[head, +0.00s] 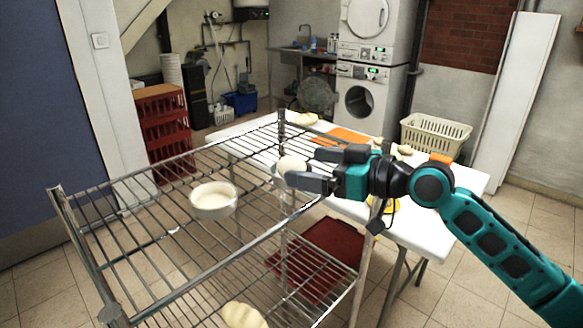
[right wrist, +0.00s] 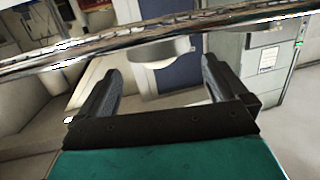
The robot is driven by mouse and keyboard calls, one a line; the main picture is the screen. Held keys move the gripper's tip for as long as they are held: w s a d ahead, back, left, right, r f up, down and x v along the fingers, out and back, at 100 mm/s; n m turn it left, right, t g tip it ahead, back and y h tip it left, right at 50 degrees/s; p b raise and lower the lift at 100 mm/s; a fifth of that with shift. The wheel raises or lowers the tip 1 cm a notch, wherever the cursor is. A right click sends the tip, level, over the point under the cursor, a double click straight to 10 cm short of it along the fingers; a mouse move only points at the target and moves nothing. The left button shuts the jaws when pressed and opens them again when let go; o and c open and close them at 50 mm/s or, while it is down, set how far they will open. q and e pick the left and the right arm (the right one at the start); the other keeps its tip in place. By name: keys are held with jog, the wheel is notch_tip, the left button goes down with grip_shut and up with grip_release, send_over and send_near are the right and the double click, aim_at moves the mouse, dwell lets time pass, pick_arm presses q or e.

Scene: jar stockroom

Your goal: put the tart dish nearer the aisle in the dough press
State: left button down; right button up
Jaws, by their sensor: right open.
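A white round tart dish (head: 213,203) stands upright on the top wire shelf of the metal rack (head: 150,240). A second pale round thing (head: 290,165) shows near the shelf's right side, partly hidden by my finger; I cannot tell whether it is a dish. My right gripper (head: 306,169) is open, its fingers pointing left at the rack's right side. In the right wrist view, a white dish (right wrist: 158,58) shows beyond the open fingers, partly behind a metal rail (right wrist: 100,50). My left gripper is not in view. I cannot make out a dough press.
A white table (head: 455,190) stands behind and right of the rack, with an orange mat (head: 340,135) and pale lumps. A dark red tray (head: 330,245) lies lower down. A laundry basket (head: 435,135) and red crates (head: 165,135) stand farther back.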

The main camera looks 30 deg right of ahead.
aim_at(292, 164)
jog(key=shift+p+x, duration=0.5)
jog(key=shift+x, duration=2.15)
jog(key=shift+c, duration=0.3)
jog(key=c, duration=0.9)
